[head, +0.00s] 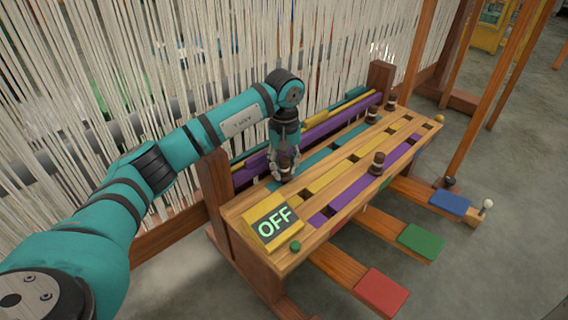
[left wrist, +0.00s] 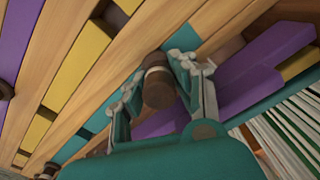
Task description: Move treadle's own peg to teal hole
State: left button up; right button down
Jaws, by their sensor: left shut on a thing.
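My left gripper (head: 284,172) is shut on a dark brown peg (head: 285,158) with a pale band, at the near-left end of the slotted wooden board (head: 310,240). The held peg also shows between the fingers in the left wrist view (left wrist: 158,90). It is by the teal strip (head: 320,158); whether its lower end sits in a hole is hidden. Three similar pegs stand on the board: one on the purple strip (head: 378,163), one on the teal strip (head: 372,116) and one at the far end (head: 390,103). My right gripper is not in view.
A yellow box reading OFF (head: 272,226) and a green button (head: 295,246) are at the board's near end. Red (head: 382,291), green (head: 421,241) and blue (head: 450,202) treadles stick out below. White warp threads (head: 110,100) hang close behind my arm.

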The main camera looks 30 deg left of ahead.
pick_arm(q)
jog(key=o, duration=0.9)
jog(key=shift+f, duration=0.1)
jog(key=shift+c, duration=0.2)
